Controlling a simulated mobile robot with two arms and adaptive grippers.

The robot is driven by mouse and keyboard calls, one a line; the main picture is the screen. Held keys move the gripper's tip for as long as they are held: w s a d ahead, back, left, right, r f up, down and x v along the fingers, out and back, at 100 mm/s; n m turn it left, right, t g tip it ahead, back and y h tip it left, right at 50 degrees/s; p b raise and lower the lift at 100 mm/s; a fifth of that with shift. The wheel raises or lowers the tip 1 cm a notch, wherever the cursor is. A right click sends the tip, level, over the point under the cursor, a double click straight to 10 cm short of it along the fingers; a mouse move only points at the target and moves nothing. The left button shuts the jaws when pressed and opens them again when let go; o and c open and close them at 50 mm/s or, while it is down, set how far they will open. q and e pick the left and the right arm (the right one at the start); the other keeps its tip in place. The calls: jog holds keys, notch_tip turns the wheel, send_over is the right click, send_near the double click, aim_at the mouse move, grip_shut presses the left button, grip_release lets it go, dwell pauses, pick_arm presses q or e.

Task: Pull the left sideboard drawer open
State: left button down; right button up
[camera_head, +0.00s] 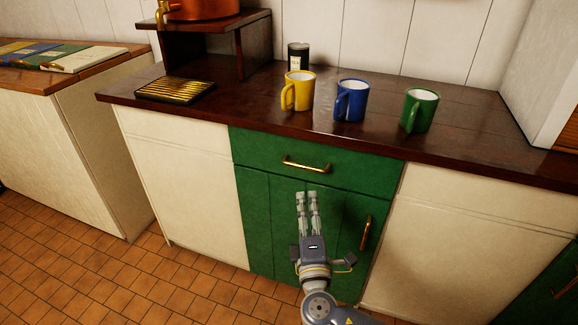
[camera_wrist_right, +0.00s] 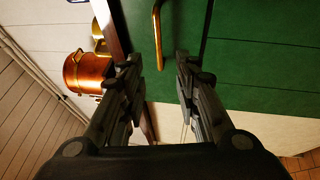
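The sideboard has a green drawer (camera_head: 348,172) under its dark top, with a brass bar handle (camera_head: 306,163). The drawer front looks flush and closed. My right gripper (camera_head: 307,194) is in front of the green cupboard door, its fingers pointing up toward the handle, just below it in the picture. In the right wrist view my right gripper (camera_wrist_right: 160,68) is open, with an empty gap between its fingers. The drawer handle (camera_wrist_right: 157,30) shows there beyond the fingertips, not between them. My left gripper is not in view.
A green cupboard door with its own upright brass handle (camera_head: 366,232) is below the drawer. Yellow (camera_head: 299,90), blue (camera_head: 351,100) and green mugs (camera_head: 419,110) stand on the top. A copper pot (camera_head: 205,9) stands on a shelf. Tiled floor in front is clear.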

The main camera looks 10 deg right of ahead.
aim_at(305, 174)
jog(key=x, duration=1)
jog(key=shift+w+d+r, duration=0.1)
jog(key=shift+d+r, duration=0.05)
grip_shut()
